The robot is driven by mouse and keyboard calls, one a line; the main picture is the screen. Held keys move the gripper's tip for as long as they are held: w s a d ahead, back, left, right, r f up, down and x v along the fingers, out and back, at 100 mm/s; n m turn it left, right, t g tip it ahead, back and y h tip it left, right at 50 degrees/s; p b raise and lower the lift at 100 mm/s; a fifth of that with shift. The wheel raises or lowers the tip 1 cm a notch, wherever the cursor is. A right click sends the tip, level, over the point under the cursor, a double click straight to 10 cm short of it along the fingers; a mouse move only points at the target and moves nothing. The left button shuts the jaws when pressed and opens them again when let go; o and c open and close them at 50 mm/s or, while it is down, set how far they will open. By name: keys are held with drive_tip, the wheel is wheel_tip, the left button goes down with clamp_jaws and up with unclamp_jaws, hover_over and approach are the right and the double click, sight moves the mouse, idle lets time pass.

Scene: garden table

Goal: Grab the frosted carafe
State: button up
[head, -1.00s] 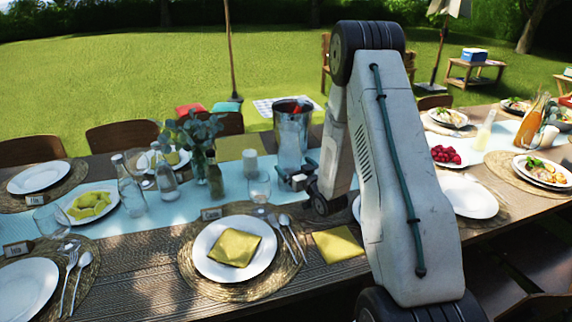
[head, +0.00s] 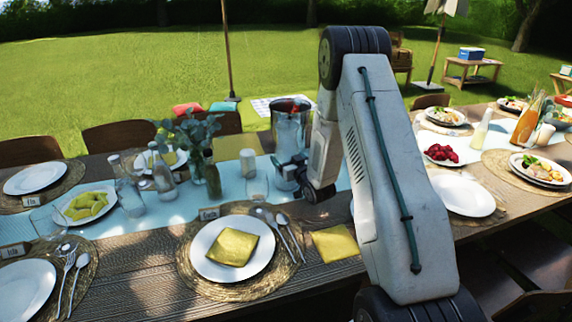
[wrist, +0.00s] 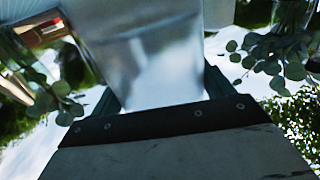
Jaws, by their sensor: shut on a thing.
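In the wrist view the pale, cloudy carafe wall (wrist: 155,70) fills the middle between the two dark fingers of my gripper (wrist: 162,92).
A clear drinking glass (head: 257,184) stands just left of my gripper. A dark bottle (head: 212,175) and a vase with leafy sprigs (head: 190,132) are further left. A plate with a yellow napkin (head: 232,248) lies in front.

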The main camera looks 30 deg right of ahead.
sight(287, 149)
drive_tip(key=shift+r, duration=0.2)
drive_tip(key=shift+r, duration=1.7)
drive_tip(key=s+a, duration=0.2)
drive_tip(key=s, duration=0.5)
drive_tip(key=s+a+r, duration=0.1)
drive_tip(key=s, duration=0.7)
drive_tip(key=shift+s+a+r, duration=0.15)
drive_tip(key=shift+s+a, duration=0.05)
drive_tip(key=shift+a, duration=0.15)
